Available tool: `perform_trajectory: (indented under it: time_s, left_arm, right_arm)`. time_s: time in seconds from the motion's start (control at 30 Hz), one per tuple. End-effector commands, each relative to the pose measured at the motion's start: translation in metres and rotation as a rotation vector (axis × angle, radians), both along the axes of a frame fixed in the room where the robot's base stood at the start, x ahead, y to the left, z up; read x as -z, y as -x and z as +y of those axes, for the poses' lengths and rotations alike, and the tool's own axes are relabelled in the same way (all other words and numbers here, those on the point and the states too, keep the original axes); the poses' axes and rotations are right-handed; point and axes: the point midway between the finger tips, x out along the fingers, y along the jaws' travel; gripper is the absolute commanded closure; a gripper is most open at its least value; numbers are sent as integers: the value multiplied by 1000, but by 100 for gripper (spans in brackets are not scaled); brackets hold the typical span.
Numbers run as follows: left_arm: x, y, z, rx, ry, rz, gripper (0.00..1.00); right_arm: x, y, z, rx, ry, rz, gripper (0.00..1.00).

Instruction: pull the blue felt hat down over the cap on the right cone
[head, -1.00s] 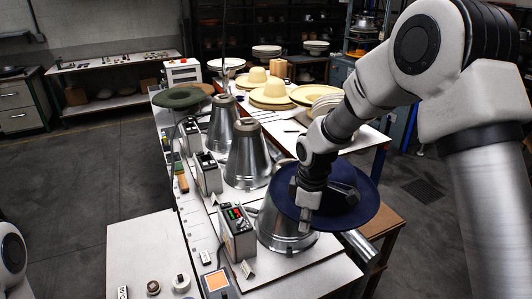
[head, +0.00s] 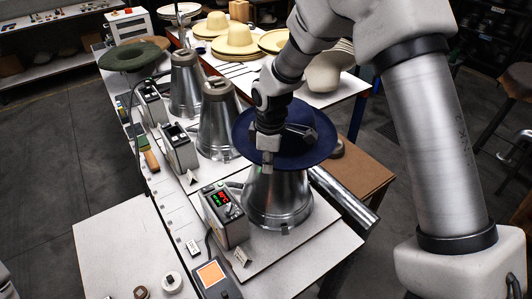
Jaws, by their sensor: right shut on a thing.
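The blue felt hat (head: 318,148) is dark navy with a wide round brim. It sits over the top of the nearest metal cone (head: 277,203), which is the right one, and its brim looks roughly level. The cap on that cone is hidden under the hat. My right gripper (head: 284,143) comes down from above and is shut on the blue felt hat near its middle. The gripper covers part of the crown, so how far down the hat sits cannot be told. My left gripper is out of view.
Two more metal cones (head: 219,125) (head: 186,88) stand in the row behind, with control boxes (head: 224,215) on their left. A dark green hat (head: 133,55) lies at the far left. Straw-coloured hats (head: 240,38) lie on the back table. A white surface (head: 110,250) is at front left.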

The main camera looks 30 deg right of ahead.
Motion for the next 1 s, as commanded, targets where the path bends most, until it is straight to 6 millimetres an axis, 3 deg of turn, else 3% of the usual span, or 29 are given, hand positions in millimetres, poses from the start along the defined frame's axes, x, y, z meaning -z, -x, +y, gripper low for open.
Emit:
perform_trajectory:
  time_s: [0.17,0.5,0.8,1.0]
  left_arm:
    - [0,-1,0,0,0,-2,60]
    - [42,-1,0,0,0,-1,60]
    - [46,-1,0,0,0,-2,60]
    - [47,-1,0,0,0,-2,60]
  right_arm:
    - [23,0,0,0,0,2,100]
    - [70,0,0,0,0,0,100]
    - [92,-1,0,0,0,0,100]
    - [94,-1,0,0,0,-1,100]
